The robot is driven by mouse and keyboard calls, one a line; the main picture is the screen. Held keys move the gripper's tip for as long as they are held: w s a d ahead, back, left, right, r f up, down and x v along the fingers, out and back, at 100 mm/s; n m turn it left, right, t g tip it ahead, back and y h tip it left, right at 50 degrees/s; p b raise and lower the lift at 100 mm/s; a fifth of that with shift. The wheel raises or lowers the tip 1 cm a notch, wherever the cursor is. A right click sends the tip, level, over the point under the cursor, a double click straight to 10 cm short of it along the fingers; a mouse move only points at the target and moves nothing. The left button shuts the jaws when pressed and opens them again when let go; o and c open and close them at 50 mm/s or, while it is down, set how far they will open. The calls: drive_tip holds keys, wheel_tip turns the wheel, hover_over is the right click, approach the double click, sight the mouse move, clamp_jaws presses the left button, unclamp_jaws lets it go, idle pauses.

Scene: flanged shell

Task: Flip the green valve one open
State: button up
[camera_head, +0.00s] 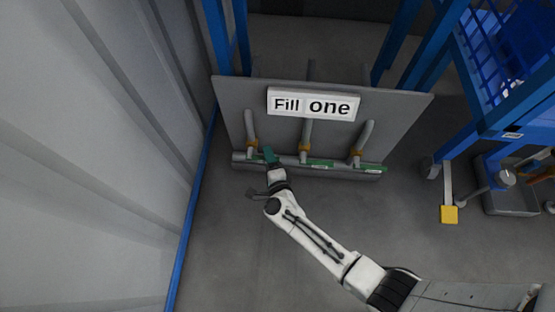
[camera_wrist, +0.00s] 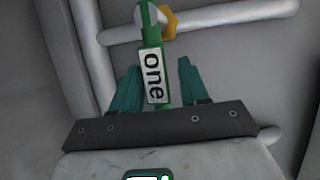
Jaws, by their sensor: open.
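The green valve handle labelled "one" (camera_wrist: 153,78) stands upright in the wrist view, between the two green fingers of my gripper (camera_wrist: 159,85). The fingers are open, one on each side of the handle, with a visible gap to it on the right. A yellow-orange fitting (camera_wrist: 169,22) sits at the handle's top end on the pipe. In the head view, my gripper (camera_head: 270,156) is at the leftmost valve of the grey panel and hides most of that valve's handle. Two other green handles, a middle one (camera_head: 320,163) and a right one (camera_head: 371,168), lie along the horizontal pipe.
A sign reading "Fill one" (camera_head: 314,104) is fixed on the grey panel (camera_head: 400,108). A corrugated wall (camera_head: 100,150) is close on the left. A blue cart (camera_head: 470,125) stands at the right with a grey bin below. The floor before the panel is clear.

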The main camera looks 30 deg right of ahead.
drive_tip(key=shift+w+f+b, duration=0.1)
drive_tip(key=shift+f+b, duration=0.2)
drive_tip(key=shift+b, duration=0.05)
drive_tip(key=r+p+v, duration=0.1)
drive_tip(key=p+v, duration=0.5)
drive_tip(key=v, duration=0.6)
drive_tip(key=w+a+r+n+g+y+p, duration=0.15)
drive_tip(key=a+r+n+y+p, duration=0.3)
drive_tip(key=r, duration=0.45)
drive_tip(key=w+a+r+n+y+p, duration=0.2)
drive_tip(key=r+n+y+p, duration=0.2)
drive_tip(key=r+n+p, duration=0.35)
drive_tip(key=s+d+r+n+g+p, duration=0.1)
drive_tip(key=s+r+n+g+p, duration=0.1)
drive_tip(key=r+p, duration=0.3)
drive_tip(key=s+d+r+n+g+p, duration=0.2)
drive_tip(key=r+p, duration=0.4)
drive_tip(key=r, duration=0.4)
drive_tip(key=shift+s+n+g+y, duration=0.45)
drive_tip(key=shift+s+n+g, duration=0.4)
drive_tip(key=shift+n, duration=0.15)
drive_tip(key=shift+w+d, duration=0.1)
